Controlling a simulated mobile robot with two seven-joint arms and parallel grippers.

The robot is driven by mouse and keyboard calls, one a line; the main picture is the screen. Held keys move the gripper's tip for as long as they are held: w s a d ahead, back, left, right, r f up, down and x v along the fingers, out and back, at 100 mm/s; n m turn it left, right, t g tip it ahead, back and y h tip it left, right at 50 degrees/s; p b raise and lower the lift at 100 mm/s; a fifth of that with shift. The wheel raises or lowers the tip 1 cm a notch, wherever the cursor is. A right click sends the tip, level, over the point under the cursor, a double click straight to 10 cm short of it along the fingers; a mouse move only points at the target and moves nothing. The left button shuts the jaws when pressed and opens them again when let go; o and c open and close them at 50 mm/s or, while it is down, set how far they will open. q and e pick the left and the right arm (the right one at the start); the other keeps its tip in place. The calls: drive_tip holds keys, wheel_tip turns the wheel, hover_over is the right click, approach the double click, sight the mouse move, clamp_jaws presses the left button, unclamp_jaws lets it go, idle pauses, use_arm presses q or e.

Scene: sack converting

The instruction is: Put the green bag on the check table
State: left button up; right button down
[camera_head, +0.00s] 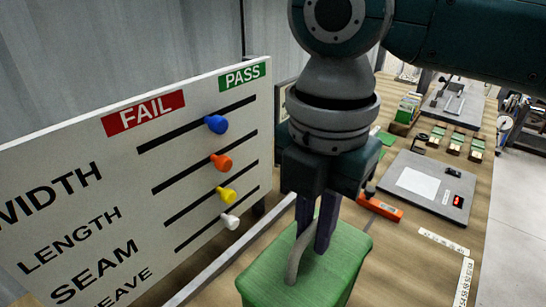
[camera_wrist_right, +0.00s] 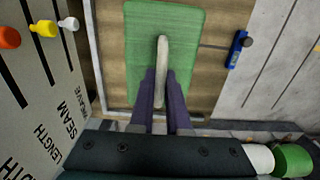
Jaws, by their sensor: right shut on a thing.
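The green bag (camera_head: 310,265) is a box-like sack with a pale loop handle (camera_head: 295,255) on top, upright at the bottom of the head view. My right gripper (camera_head: 318,245) points down from above, its two dark fingers closed on the handle. In the right wrist view the bag (camera_wrist_right: 185,45) lies straight ahead, with the handle (camera_wrist_right: 162,65) between the fingertips (camera_wrist_right: 160,100). A wooden table top (camera_head: 405,245) shows beside and below the bag. I cannot tell whether the bag's base touches it. My left gripper is not in view.
A white FAIL/PASS board (camera_head: 110,190) with coloured pegs stands close on the left. A grey plate (camera_head: 425,185) with a white sheet, an orange tool (camera_head: 380,208) and printed strips (camera_head: 443,240) lie to the right. Small green-and-tan blocks (camera_head: 457,143) stand farther back.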

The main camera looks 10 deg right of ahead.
drive_tip(key=c, duration=1.3)
unclamp_jaws()
drive_tip(key=shift+f, duration=0.1)
drive_tip(key=o, duration=0.4)
